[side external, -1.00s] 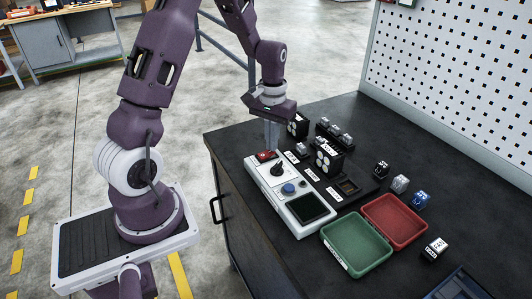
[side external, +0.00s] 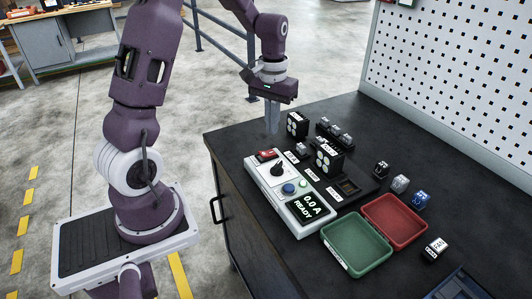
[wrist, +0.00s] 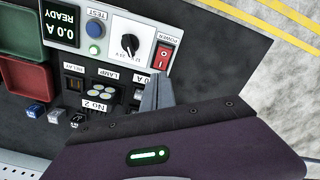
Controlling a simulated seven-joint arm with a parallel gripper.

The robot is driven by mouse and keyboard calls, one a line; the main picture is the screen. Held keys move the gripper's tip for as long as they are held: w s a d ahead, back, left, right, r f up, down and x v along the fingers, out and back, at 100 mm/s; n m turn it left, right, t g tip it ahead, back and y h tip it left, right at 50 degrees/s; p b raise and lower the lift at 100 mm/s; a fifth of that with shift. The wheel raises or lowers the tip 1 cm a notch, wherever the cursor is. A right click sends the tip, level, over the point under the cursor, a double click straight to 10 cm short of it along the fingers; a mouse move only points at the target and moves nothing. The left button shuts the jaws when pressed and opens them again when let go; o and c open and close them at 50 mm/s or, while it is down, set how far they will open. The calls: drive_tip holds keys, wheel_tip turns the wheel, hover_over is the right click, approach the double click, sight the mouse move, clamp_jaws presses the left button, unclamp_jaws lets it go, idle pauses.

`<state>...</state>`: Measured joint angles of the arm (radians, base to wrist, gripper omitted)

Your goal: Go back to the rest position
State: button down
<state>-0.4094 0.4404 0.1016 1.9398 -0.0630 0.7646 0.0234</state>
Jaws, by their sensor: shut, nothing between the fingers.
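My gripper (side external: 272,117) is shut and empty. In the side external view it hangs in the air above the back left corner of the dark bench, clear of the tester. The white tester panel (side external: 265,184) lies on the bench with a red power switch (side external: 266,155), a black knob (side external: 279,169) and a blue button (side external: 289,188). Its display (side external: 310,206) is lit and reads "0.0 A READY". In the wrist view the shut fingers (wrist: 158,92) show beside the red power switch (wrist: 163,57), and the display (wrist: 62,25) shows the same reading.
A green tray (side external: 342,266) and a red tray (side external: 418,232) sit at the bench front. Black relay and lamp modules (side external: 328,158) stand behind the tester. Several small labelled blocks (side external: 400,184) lie at right. A white pegboard (side external: 455,90) rises behind. The air left of the bench is clear.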

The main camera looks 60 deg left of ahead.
drive_tip(key=shift+r, duration=0.4)
drive_tip(key=s+d+r+m+t, duration=0.3)
drive_tip(key=s+d+r, duration=0.4)
drive_tip(key=d+r, duration=0.35)
drive_tip(key=s+d+r+m+t, duration=0.2)
drive_tip(key=s+d, duration=0.4)
drive_tip(key=s, duration=0.6)
drive_tip(key=shift+d+r+m+t, duration=0.3)
drive_tip(key=shift+d+m, duration=0.1)
drive_tip(key=shift+m, duration=0.1)
